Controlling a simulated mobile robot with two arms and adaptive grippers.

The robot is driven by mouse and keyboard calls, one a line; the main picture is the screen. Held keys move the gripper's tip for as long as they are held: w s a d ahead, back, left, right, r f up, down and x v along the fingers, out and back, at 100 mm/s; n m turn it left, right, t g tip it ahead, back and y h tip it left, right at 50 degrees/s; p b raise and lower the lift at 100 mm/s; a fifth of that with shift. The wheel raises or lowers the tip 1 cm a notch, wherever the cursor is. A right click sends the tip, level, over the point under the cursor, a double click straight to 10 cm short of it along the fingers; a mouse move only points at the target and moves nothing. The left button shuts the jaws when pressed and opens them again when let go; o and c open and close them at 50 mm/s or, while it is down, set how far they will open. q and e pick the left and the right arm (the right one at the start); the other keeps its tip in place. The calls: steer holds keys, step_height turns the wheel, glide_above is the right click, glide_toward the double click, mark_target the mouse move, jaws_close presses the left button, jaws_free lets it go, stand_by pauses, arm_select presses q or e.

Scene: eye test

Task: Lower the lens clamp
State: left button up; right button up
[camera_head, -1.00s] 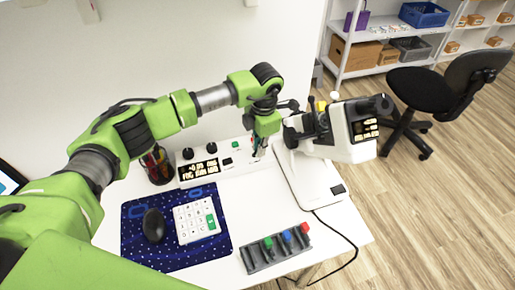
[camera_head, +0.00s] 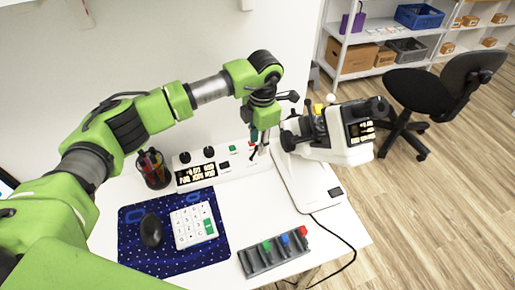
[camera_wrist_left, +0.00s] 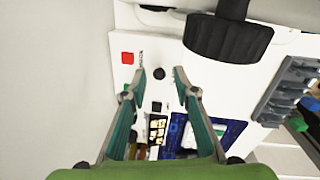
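The white lens-measuring instrument (camera_head: 345,140) stands on a white base (camera_head: 312,190) at the right of the table, with a dark eyepiece (camera_head: 374,107) and dark parts on its left side. I cannot single out the lens clamp among those parts. My left gripper (camera_head: 257,150) is left of the instrument, pointing down over the white control box (camera_head: 236,168). In the left wrist view the gripper (camera_wrist_left: 159,77) has its fingers apart, with nothing held. A small black knob (camera_wrist_left: 160,73) shows between the fingertips; I cannot tell its height from them. My right gripper is not in view.
A blue mat (camera_head: 165,262) holds a mouse (camera_head: 151,228) and a keypad (camera_head: 193,225). A pen cup (camera_head: 153,170) stands behind them. A grey rack (camera_head: 258,262) with coloured pieces is at the front. A black chair (camera_head: 425,90) and shelves stand beyond the table.

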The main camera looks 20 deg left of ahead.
arm_select(q)
step_height(320, 180, up, 8)
steer(key=shift+s+d, duration=0.3)
steer(key=shift+d, duration=0.05)
steer(key=shift+f, duration=0.2)
